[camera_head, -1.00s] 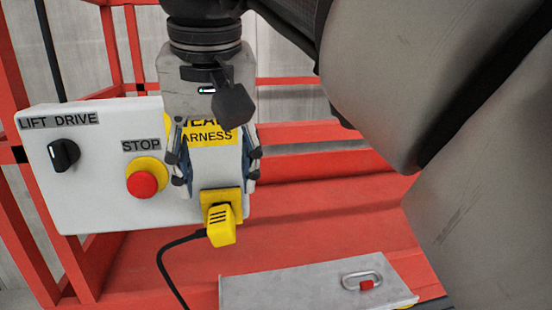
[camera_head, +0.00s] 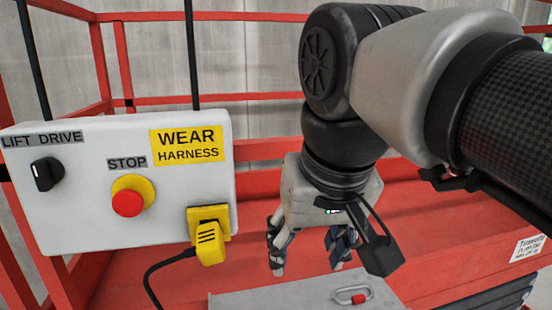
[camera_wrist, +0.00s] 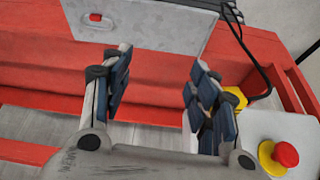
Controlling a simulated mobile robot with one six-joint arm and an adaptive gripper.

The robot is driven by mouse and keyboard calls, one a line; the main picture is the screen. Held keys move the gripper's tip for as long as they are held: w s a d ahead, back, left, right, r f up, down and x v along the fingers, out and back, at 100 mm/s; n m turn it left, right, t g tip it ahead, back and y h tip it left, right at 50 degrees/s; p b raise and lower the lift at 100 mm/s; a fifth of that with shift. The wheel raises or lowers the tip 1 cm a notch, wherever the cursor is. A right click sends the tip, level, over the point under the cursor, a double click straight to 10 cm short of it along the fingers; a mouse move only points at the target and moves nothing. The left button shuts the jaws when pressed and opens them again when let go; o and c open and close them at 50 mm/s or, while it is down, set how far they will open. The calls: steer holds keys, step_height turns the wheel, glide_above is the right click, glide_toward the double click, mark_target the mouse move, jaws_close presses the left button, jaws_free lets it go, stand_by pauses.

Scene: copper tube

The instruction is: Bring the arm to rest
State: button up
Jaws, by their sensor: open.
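My gripper (camera_head: 308,258) hangs open and empty in the head view, to the right of the white control panel (camera_head: 75,220) and above the grey box lid (camera_head: 290,295). In the wrist view my gripper (camera_wrist: 160,90) shows its two fingers well apart with nothing between them. The yellow plug (camera_head: 209,243) sits in its yellow socket on the panel, apart from my gripper. My arm comes in from the right.
The panel carries a black lift drive knob (camera_head: 47,174), a red stop button (camera_head: 127,203) and a yellow harness sign (camera_head: 187,147). A black cable (camera_head: 155,275) hangs from the plug. Red railings (camera_head: 98,60) and a red platform surround it. The lid has a latch with a red piece (camera_head: 358,298).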

steer(key=s+d+f+m, duration=0.1)
steer(key=s+d+f, duration=0.2)
steer(key=f, duration=0.3)
steer(key=s+d+f+t+b, duration=0.1)
steer(key=s+d+f, duration=0.25)
steer(key=f, duration=0.25)
steer(key=s+d+f+m, duration=0.1)
steer(key=s+d+f, duration=0.15)
steer(key=f, duration=0.35)
step_height(320, 180, down, 28)
steer(key=s+g+b, duration=0.1)
steer(key=b, duration=2.5)
steer(key=shift+s+d+f+h, duration=0.2)
steer(key=shift+s+d+h, duration=0.15)
steer(key=shift+h, duration=0.05)
